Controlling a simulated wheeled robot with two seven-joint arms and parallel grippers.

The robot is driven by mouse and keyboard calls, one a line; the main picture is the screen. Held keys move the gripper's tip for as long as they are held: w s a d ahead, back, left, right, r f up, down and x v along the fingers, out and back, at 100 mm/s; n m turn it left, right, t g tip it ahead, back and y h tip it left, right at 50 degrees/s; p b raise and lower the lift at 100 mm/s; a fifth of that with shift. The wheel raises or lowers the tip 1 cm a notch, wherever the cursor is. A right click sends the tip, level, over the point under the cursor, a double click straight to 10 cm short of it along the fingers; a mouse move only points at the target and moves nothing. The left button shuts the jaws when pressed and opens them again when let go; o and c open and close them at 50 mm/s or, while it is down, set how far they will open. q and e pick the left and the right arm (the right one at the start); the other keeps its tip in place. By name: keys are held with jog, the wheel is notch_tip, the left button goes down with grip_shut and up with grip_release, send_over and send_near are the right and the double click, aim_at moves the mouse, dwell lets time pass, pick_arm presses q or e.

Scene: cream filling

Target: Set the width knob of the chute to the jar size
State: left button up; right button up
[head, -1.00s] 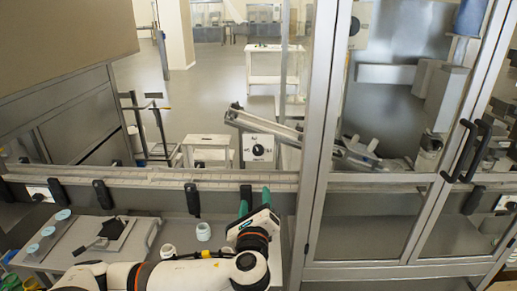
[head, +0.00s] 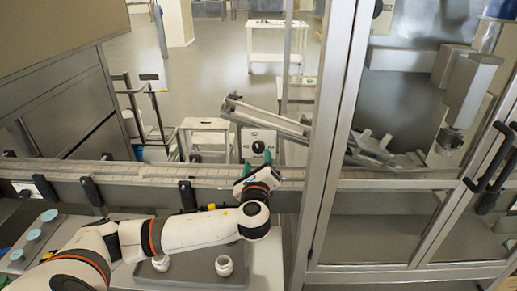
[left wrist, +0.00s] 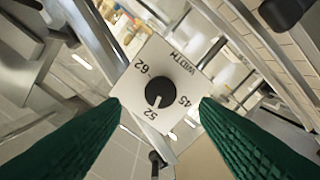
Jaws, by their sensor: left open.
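The width knob (head: 258,147) is a round black dial on a white plate (left wrist: 178,70) beside the chute (head: 265,118). In the left wrist view the knob (left wrist: 158,95) is near the centre, with 62, 52 and 45 printed around it and WIDTH at one edge. Its white mark points toward 52. My left gripper (head: 257,164) is open, its green fingers just in front of the plate. In the left wrist view the fingertips (left wrist: 160,103) lie on either side of the knob, apparently not touching it. Two white jars (head: 224,266) (head: 161,262) stand below my left arm.
A conveyor rail (head: 130,172) with black clamps crosses in front of the plate. A metal-framed glass door (head: 335,130) stands right of the gripper. Pale blue discs (head: 33,235) lie at lower left.

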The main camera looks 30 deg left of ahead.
aim_at(259, 150)
pick_arm(q)
jog(key=x, duration=0.4)
jog(key=shift+w+a+f+p, duration=0.1)
jog(key=shift+w+a+p, duration=0.1)
jog(key=shift+w+p, duration=0.15)
jog(key=shift+w+a, duration=0.15)
jog(key=shift+w, duration=0.15)
jog(key=shift+w+a, duration=0.1)
jog(key=c, duration=1)
